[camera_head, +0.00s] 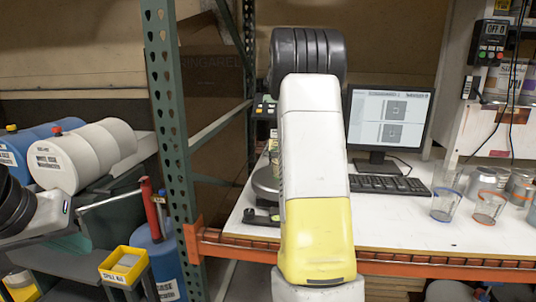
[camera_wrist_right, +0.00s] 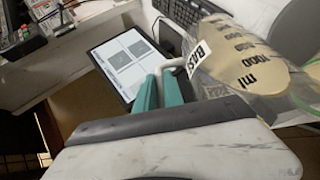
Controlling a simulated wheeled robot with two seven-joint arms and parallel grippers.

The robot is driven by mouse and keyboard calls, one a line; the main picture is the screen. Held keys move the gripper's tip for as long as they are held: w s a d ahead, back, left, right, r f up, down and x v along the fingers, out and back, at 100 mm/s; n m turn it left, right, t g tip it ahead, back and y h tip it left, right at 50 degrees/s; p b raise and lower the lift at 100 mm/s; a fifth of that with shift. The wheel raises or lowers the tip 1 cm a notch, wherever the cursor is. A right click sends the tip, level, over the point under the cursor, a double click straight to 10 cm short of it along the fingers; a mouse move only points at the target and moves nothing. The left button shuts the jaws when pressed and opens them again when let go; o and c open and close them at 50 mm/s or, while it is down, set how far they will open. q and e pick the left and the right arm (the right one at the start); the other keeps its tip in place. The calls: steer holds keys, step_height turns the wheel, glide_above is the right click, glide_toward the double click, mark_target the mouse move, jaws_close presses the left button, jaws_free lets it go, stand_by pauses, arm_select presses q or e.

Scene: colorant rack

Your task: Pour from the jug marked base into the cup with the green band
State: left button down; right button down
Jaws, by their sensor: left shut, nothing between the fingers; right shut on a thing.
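In the right wrist view the teal fingers of my right gripper (camera_wrist_right: 160,88) are shut on the white handle (camera_wrist_right: 174,64) of the jug marked base (camera_wrist_right: 245,65). The jug is clear, with black "1000 ml" print and cream-coloured contents; its rim and spout are not clear to see.
A monitor (camera_head: 388,118) and keyboard (camera_head: 389,185) are at the back. A green rack post (camera_head: 172,130) stands between the drums (camera_head: 56,165) and bench.

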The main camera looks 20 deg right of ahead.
steer(key=shift+w+a+r+h+p, duration=0.1)
steer(key=shift+a+r+h+p, duration=0.2)
steer(key=shift+r+h+p, duration=0.15)
stand_by(2.4)
steer(key=d+f+y, duration=0.1)
steer(key=y, duration=0.1)
steer(key=s+d+f+y, duration=0.1)
steer(key=d+f, duration=0.1)
steer(key=shift+d+f+m+y, duration=0.1)
steer(key=shift+f+m+y, duration=0.05)
steer(key=shift+m+y, duration=0.25)
steer(key=shift+w+f+t, duration=0.15)
steer(key=shift+t, duration=0.15)
steer(key=s+d+f+m+t+y+b, duration=0.1)
steer(key=s+d+f+m+y+b, duration=0.15)
steer(key=d+f+y, duration=0.5)
steer(key=shift+w+a+r+n+b, duration=0.2)
steer(key=shift+w+a+r+n, duration=0.1)
steer(key=shift+r, duration=0.2)
steer(key=shift+w+a+r+n+b, duration=0.15)
steer(key=shift+a+r, duration=0.15)
steer(key=shift+r, duration=0.15)
stand_by(1.4)
